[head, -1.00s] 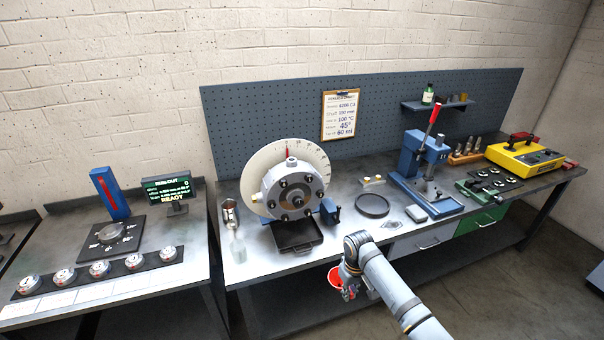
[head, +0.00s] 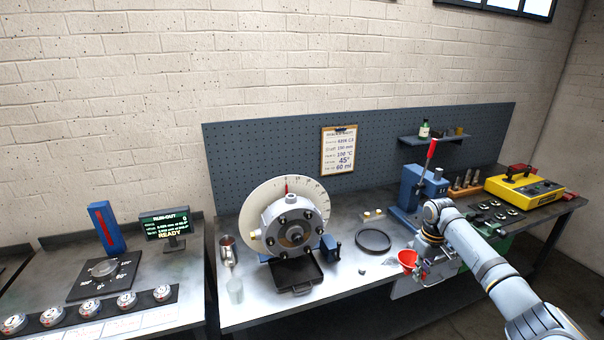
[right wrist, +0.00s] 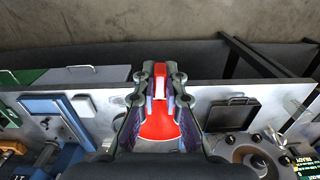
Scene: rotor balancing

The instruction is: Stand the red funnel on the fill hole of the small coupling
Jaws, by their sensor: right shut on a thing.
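The red funnel (head: 407,259) is held in my right gripper (head: 424,264), over the front edge of the bench. In the right wrist view the funnel (right wrist: 158,126) sits between the fingers (right wrist: 160,88), its wide red mouth showing. The grey round coupling (head: 288,218) stands on the bench in front of a pale graduated disc (head: 262,202), well left of the funnel. A small stub shows on its top; I cannot tell whether the fill hole is open. The coupling (right wrist: 250,148) is at lower right in the wrist view. My left gripper is not in view.
A black tray (head: 313,284) lies in front of the coupling. A clear beaker (head: 235,291) and metal cup (head: 227,250) stand at its left. A black ring (head: 373,252) lies between coupling and funnel. The blue press (head: 410,190) stands behind my right arm.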

